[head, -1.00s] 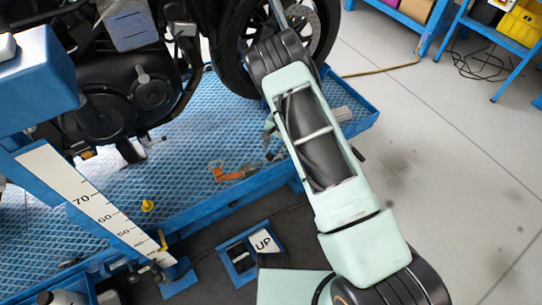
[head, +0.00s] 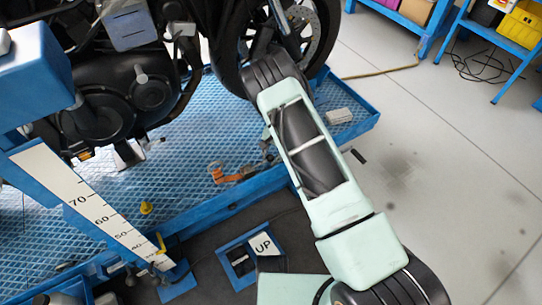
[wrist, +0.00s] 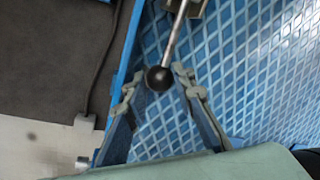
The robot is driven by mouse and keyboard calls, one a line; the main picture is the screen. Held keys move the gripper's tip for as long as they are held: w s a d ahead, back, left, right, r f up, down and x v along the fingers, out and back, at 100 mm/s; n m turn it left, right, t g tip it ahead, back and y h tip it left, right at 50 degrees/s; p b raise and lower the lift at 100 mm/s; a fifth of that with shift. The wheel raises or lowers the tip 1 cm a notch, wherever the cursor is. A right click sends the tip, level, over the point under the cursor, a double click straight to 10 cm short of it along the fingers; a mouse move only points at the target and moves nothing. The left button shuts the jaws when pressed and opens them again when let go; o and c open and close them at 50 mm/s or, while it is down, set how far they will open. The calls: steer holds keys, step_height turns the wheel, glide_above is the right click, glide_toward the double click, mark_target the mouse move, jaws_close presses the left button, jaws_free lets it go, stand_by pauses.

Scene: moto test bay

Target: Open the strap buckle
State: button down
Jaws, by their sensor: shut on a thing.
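An orange strap piece (head: 214,170) with a grey metal buckle (head: 246,170) lies low on the blue stand deck in the head view, left of my arm. In the wrist view a thin metal lever (wrist: 177,35) with a black ball knob (wrist: 158,79) runs down from a metal bracket (wrist: 195,7). My gripper (wrist: 158,82) has its two fingers on either side of the knob and is shut on it. My forearm hides most of the gripper in the head view. I cannot clearly tell how the lever joins the buckle.
The motorcycle (head: 125,90) stands on the blue mesh deck (head: 190,190), its front wheel (head: 320,45) behind my arm. A blue post with a number scale (head: 95,205) rises at the left. A grey block (head: 339,116) lies right of my arm. Open floor (head: 440,140) lies at the right.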

mark_target(263, 162)
steer(key=shift+r, duration=0.15)
